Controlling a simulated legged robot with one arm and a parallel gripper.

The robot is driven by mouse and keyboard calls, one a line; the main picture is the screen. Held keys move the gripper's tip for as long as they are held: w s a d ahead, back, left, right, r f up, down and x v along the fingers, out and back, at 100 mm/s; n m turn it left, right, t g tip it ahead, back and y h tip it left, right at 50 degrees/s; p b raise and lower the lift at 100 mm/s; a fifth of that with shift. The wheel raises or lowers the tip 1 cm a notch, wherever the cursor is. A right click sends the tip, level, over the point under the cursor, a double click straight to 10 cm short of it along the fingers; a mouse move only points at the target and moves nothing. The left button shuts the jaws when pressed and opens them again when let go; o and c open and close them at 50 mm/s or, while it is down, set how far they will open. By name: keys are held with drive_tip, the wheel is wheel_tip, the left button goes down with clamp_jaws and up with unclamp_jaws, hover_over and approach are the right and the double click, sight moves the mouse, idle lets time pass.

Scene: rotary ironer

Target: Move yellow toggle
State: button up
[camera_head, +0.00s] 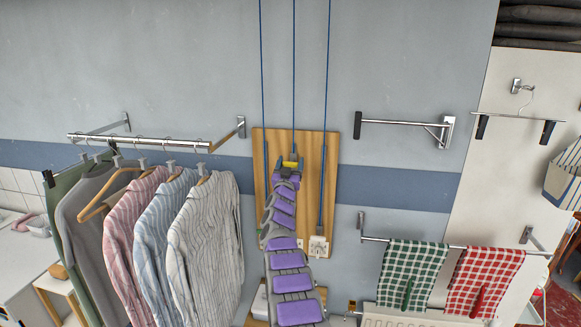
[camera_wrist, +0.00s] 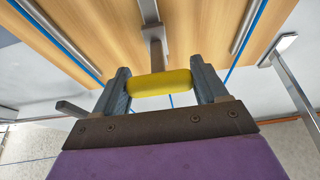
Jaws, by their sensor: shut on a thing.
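The yellow toggle (camera_wrist: 160,84) is a rounded yellow bar that lies crosswise between the two grey fingers of my gripper (camera_wrist: 162,85) in the wrist view. Both fingers touch its ends, and the gripper is shut on it. A metal stem behind the toggle runs up to a bracket on the wooden board (camera_wrist: 215,25). In the head view the toggle (camera_head: 291,163) is a small yellow patch at the tip of my gripper (camera_head: 290,160), in front of the wooden board (camera_head: 318,170). My purple and grey arm hides the lower middle of the board.
Blue cords run up the wall from the board. Shirts (camera_head: 205,240) hang on a rail at left. Checked towels, one green (camera_head: 412,272) and one red (camera_head: 485,280), hang at right. A white switch box (camera_head: 318,246) sits low on the board. A metal wall bracket (camera_head: 405,123) sticks out at right.

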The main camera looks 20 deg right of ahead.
drive_tip(key=shift+a+r+p, duration=0.1)
drive_tip(key=shift+r+p, duration=0.6)
drive_tip(key=shift+r, duration=0.55)
drive_tip(key=shift+r, duration=0.1)
drive_tip(key=o, duration=1.4)
drive_tip(key=shift+w, duration=0.1)
drive_tip(key=shift+f, duration=0.25)
